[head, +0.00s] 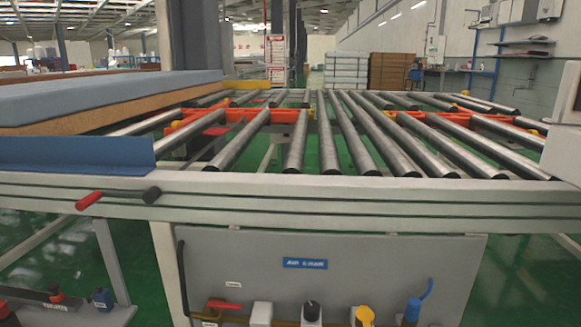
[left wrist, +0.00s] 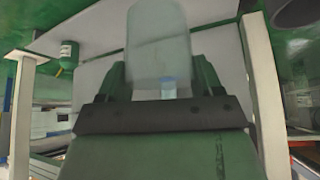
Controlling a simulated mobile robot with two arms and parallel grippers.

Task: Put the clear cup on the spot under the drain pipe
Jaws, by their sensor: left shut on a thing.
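My left gripper (left wrist: 160,68) is in the left wrist view, with a green finger on each side of the clear cup (left wrist: 158,38). It is shut on the cup, which looks pale and see-through and extends past the fingertips. Neither gripper nor the cup shows in the head view. In the head view, a red-handled valve (head: 222,305) sits low on the grey panel, beside a dark vertical pipe (head: 181,275). I cannot tell which part is the drain pipe, and the spot under it is not clearly visible. My right gripper is out of view.
The roller conveyor (head: 330,185) spans the head view, with a blue-topped mattress (head: 110,95) on its left. A green bottle (left wrist: 68,55) and a white post (left wrist: 262,85) show in the left wrist view.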

